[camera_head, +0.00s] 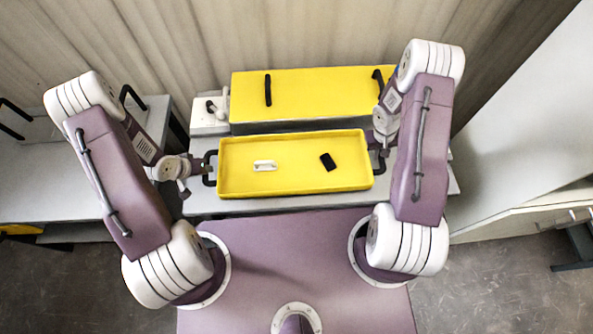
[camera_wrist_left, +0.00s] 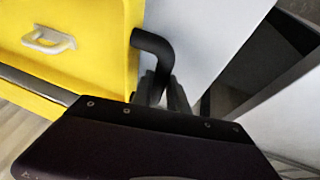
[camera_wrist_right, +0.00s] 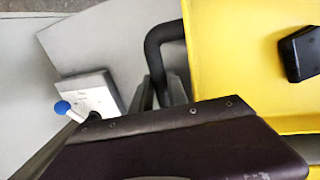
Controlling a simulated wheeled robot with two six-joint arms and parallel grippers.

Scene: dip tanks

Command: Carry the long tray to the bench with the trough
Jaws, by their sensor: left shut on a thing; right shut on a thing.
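The long tray (camera_head: 235,180) is yellow and shallow, with a black handle at each short end. A white handle-shaped piece (camera_head: 264,166) and a black block (camera_head: 328,162) lie inside it. My left gripper (camera_head: 207,168) is shut on the tray's left handle, which shows in the left wrist view (camera_wrist_left: 150,42). My right gripper (camera_head: 381,152) is shut on the right handle, which shows in the right wrist view (camera_wrist_right: 155,45). The tray looks level over the front of the grey bench (camera_head: 285,205). I cannot tell whether it touches the bench.
A yellow box (camera_head: 320,95) with black handles stands right behind the tray. A white unit (camera_head: 210,116) is at its left; a blue-knobbed lever (camera_wrist_right: 62,107) is near the right handle. Another bench (camera_head: 40,165) with dark handles is left; a white surface (camera_head: 530,120) is right.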

